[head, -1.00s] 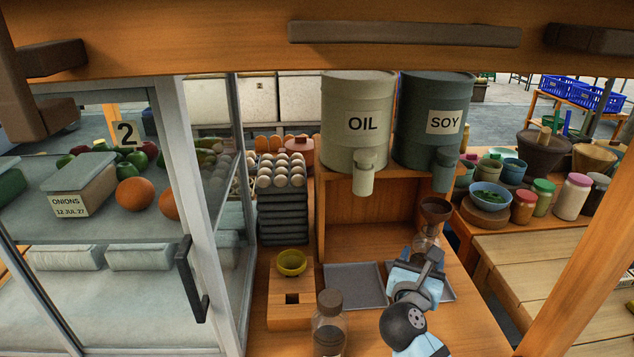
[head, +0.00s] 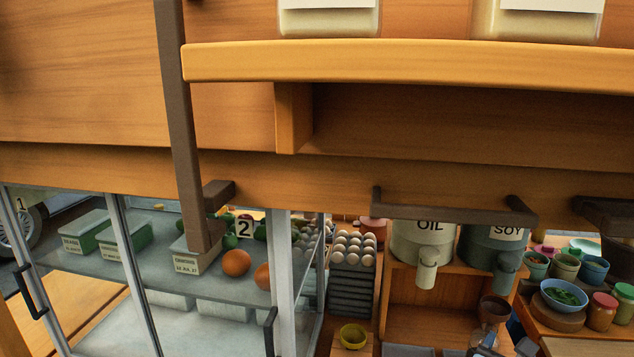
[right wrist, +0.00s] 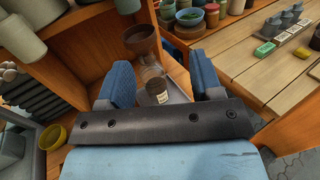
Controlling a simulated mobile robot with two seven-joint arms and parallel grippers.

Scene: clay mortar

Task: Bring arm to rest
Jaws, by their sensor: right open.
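My right gripper (right wrist: 160,77) is open in the right wrist view, with its two blue fingers spread apart. Between and beyond the fingers stand a clear bottle (right wrist: 150,71) with a brown funnel (right wrist: 140,39) on top and a small brown piece (right wrist: 157,86) with a pale label. I cannot tell whether the fingers touch either. In the head view the brown funnel (head: 494,309) shows at the bottom edge, and only a little of my right arm may show below it. My left gripper is in neither view.
A wooden cabinet (head: 90,90) with dark handles fills the top. The oil container (head: 420,240) and soy container (head: 489,250) stand on a wooden shelf. A glass case holds food at left. Egg trays (head: 353,285) and a yellow bowl (head: 353,336) stand beside it. A side table (right wrist: 262,65) is at right.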

